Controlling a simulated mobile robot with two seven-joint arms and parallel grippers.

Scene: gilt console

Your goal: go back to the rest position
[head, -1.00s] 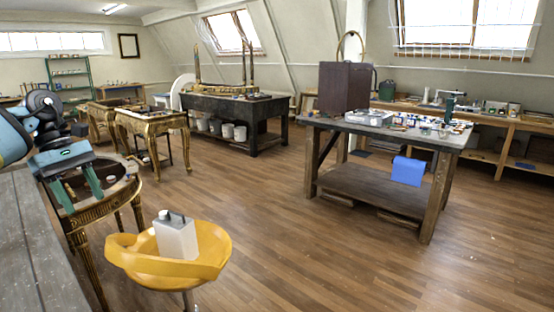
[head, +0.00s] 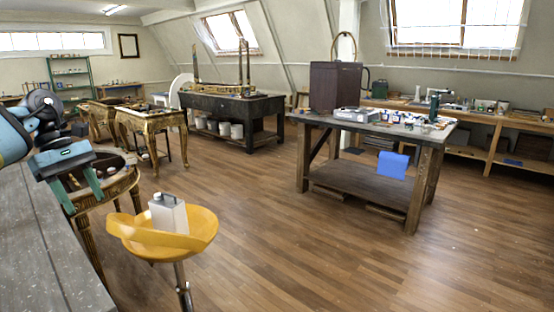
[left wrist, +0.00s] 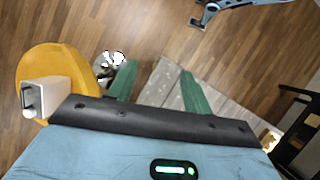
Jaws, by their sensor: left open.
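My left gripper (head: 84,204) hangs open and empty at the left of the head view, its two green fingers spread and pointing down. In the left wrist view the open fingers (left wrist: 159,74) have nothing between them, with the grey bench top showing beyond. My right gripper does not show.
A grey bench (head: 42,240) runs along the lower left. A yellow stool (head: 200,236) bearing a metal can (head: 170,216) stands close by, right of the gripper. A gilt console (head: 115,186) is behind the gripper. A wooden worktable (head: 365,183) stands right; the floor between is clear.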

